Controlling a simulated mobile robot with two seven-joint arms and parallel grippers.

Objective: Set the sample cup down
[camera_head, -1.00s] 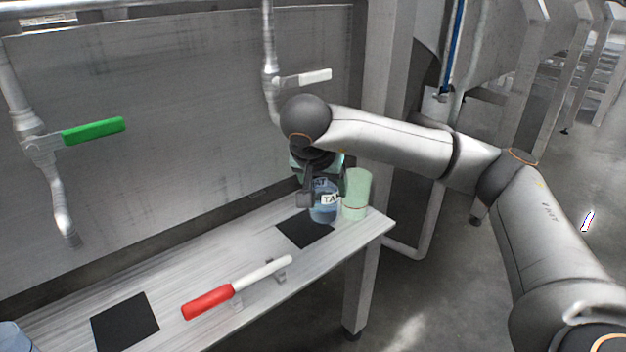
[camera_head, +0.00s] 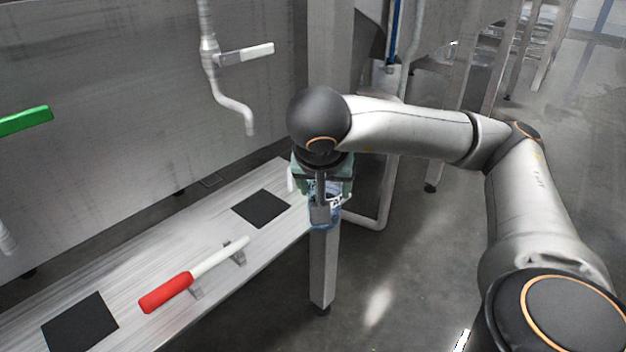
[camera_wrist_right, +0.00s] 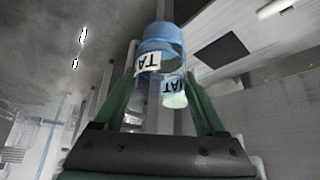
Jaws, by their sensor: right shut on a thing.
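The sample cup, a clear blue cup (camera_head: 323,222) with a white label, is held in my right gripper (camera_head: 320,205) in the head view. It appears just off the bench's right end, in front of the bench leg. In the wrist view the blue cup (camera_wrist_right: 160,45) is between the fingertips of my right gripper (camera_wrist_right: 162,70), its label reading "TA" upside down. A smaller pale green cup (camera_wrist_right: 173,96) with another label shows behind it; whether it touches anything is unclear. In the head view that cup is mostly hidden behind my gripper. My left gripper is out of view.
The bench (camera_head: 215,220) carries a near black mat (camera_head: 80,325), a far black mat (camera_head: 261,208), both bare, and a red-and-white rod (camera_head: 195,275) on small supports. A white-handled valve pipe (camera_head: 212,60) and a green handle (camera_head: 22,121) are above.

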